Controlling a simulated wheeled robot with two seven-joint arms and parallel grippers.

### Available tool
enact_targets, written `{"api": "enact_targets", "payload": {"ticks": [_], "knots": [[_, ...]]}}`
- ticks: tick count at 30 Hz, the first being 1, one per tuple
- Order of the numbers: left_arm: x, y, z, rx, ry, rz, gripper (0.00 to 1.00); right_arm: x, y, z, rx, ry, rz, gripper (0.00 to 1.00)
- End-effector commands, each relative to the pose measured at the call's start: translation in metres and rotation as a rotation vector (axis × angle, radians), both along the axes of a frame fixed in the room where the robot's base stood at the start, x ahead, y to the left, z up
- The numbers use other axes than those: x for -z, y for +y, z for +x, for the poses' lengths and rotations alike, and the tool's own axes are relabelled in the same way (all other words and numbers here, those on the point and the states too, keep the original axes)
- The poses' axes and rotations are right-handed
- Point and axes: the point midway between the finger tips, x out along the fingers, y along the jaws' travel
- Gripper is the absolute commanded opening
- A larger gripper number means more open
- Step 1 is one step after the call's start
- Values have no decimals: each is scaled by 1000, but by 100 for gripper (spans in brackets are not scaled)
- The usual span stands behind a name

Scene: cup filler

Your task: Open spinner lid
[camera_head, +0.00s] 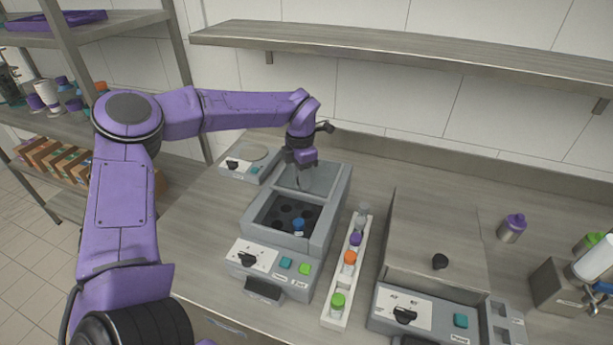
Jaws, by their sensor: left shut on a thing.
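The spinner (324,238) is a grey box in the middle of the counter, with a dial panel and teal and green buttons in front. Its well (270,214) is uncovered at the front and shows several dark round holes and one blue-capped vial (298,227). The grey lid (318,180) lies towards the back of the box, behind the open well. My left gripper (303,170) reaches down over the lid and is shut on it, seemingly at its handle; the contact is small and partly hidden. My right gripper is not in view.
A white rack (336,311) of capped vials stands close to the spinner's right side. Further right is another machine (432,318) with a black knob (440,261). A small device (240,168) sits behind left. A wall shelf (420,50) hangs above.

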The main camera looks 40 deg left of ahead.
Motion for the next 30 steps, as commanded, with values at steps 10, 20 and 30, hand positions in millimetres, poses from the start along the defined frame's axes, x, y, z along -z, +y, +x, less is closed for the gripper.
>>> {"api": "enact_targets", "payload": {"ticks": [10,20,30], "knots": [[4,-1,0,6,8,-2,0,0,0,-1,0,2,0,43],[3,0,-1,3,6,-1,59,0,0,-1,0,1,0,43],[-45,0,2,2,0,1,59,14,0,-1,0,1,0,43]]}}
